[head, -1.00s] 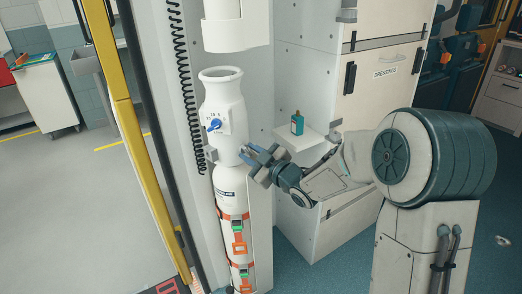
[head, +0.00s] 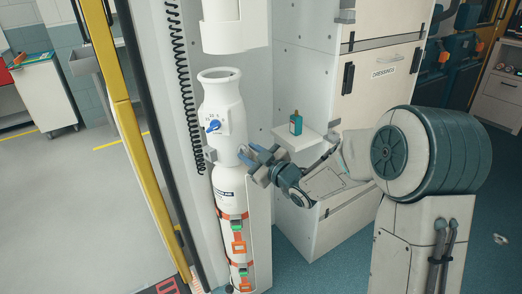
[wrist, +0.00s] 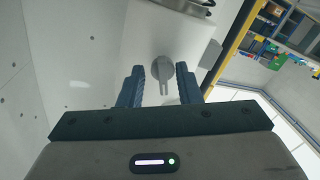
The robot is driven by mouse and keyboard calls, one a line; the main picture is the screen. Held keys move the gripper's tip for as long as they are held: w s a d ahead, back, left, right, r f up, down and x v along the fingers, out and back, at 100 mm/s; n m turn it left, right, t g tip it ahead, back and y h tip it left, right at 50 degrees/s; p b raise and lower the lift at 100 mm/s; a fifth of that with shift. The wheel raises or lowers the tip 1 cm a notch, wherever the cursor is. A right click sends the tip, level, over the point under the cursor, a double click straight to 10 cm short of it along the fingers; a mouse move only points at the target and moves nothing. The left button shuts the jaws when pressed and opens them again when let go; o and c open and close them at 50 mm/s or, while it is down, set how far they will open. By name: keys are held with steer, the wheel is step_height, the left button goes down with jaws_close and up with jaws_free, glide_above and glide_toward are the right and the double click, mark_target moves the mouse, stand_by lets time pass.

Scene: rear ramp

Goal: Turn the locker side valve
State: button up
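A white cylinder (head: 222,100) stands upright in the wall recess, with a blue valve handle (head: 213,126) on its front. My gripper (head: 254,153) is just right of the cylinder, below the height of the blue handle. In the wrist view a grey knob with a slotted lever (wrist: 163,72) sits on a pale body, seen between my two blue fingers. I cannot make out this grey knob in the head view. My gripper is open, its fingers apart with space on both sides of the knob. Whether the fingertips reach it in depth I cannot tell.
A white shelf (head: 302,137) with a teal bottle (head: 296,123) juts out close behind my gripper. The white locker marked DRESSINGS (head: 385,45) stands to the right. A yellow post (head: 125,105) and black coiled cord (head: 183,90) are left of the cylinder.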

steer(key=p+v, duration=0.1)
steer(key=v, duration=1.3)
steer(key=shift+r+p, duration=0.25)
steer(key=shift+p, duration=0.5)
steer(key=shift+w+a+f+p, duration=0.1)
steer(key=shift+f+p, duration=0.05)
steer(key=shift+p, duration=0.45)
steer(key=x, duration=1.4)
steer(key=shift+f, duration=0.15)
